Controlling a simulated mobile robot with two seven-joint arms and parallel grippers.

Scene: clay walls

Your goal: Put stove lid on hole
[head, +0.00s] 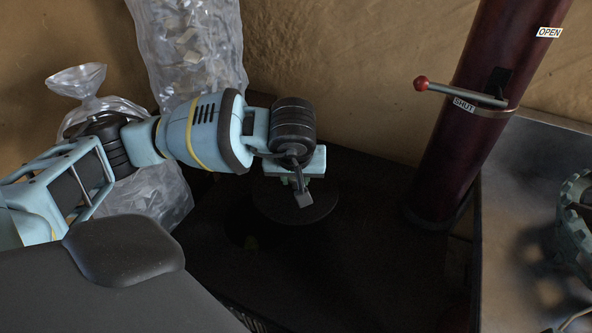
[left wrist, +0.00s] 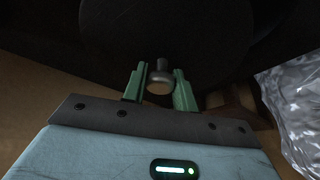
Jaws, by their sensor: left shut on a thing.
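A darker patch that looks like the hole (head: 240,229) lies left of and nearer than the lid, partly covered. I cannot tell whether the lid touches the stove top. My right gripper is not in view.
A dark red stovepipe (head: 455,150) with a red-knobbed handle (head: 462,92) rises at the right. A grey metal surface (head: 515,240) holds a green toothed object (head: 575,225) at the right edge. Clear plastic bags (head: 190,45) stand at the back left, by the clay wall (head: 350,60).

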